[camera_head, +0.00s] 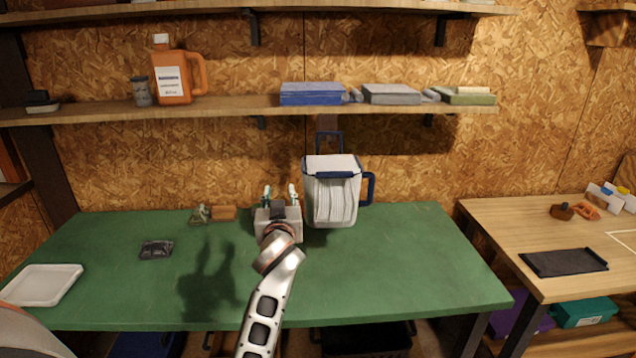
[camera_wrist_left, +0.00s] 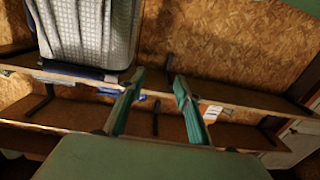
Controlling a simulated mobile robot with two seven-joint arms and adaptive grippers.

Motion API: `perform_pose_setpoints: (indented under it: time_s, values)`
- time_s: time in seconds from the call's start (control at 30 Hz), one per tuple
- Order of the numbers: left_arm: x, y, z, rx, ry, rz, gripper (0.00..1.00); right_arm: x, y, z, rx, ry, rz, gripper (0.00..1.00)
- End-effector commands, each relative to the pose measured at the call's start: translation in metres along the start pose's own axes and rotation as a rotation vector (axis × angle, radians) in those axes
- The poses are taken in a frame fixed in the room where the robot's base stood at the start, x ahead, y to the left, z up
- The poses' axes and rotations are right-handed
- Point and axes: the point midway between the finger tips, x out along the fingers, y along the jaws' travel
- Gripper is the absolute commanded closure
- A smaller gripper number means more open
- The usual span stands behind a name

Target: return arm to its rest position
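My left gripper (camera_head: 280,190) is over the back middle of the green table (camera_head: 360,275), its arm reaching up from the bottom of the head view. Its two teal-padded fingers point toward the back wall and stand apart with nothing between them. The left wrist view also shows the open fingers (camera_wrist_left: 157,88) with an empty gap. A white container with a blue rim and handle (camera_head: 331,192) stands just right of the gripper; I cannot tell whether they touch. It also shows at the upper left of the wrist view (camera_wrist_left: 85,30). My right gripper is in neither view.
A shelf (camera_head: 225,107) above the table holds an orange jug (camera_head: 172,78) and blue stacked items (camera_head: 311,94). A white tray (camera_head: 42,285) lies at the table's left, a dark small object (camera_head: 156,250) nearby. The table's front right is clear. A wooden table (camera_head: 500,228) stands at right.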

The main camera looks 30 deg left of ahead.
Motion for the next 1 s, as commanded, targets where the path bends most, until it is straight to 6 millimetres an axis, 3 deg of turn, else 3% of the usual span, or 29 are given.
perform_pose_setpoints:
  time_s: [0.2, 0.27, 0.37, 0.5, 0.7, 1.0]
  values:
    - [-0.004, -0.004, 0.008, 0.021, -0.014, -0.001, 0.67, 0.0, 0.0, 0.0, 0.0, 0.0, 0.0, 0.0]
    - [-0.011, -0.009, 0.02, 0.056, -0.039, -0.002, 0.67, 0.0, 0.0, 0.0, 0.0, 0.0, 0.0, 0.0]
    - [-0.034, -0.024, 0.056, 0.164, -0.112, 0.002, 0.67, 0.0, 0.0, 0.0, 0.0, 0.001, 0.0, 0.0]
    - [-0.087, -0.053, 0.118, 0.387, -0.261, 0.04, 0.67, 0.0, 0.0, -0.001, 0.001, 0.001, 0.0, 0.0]
    - [-0.174, -0.088, 0.188, 0.7, -0.468, 0.16, 0.67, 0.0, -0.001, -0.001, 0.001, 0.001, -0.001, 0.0]
    - [-0.264, -0.119, 0.234, 0.982, -0.642, 0.336, 0.67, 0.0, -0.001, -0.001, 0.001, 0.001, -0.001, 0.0]
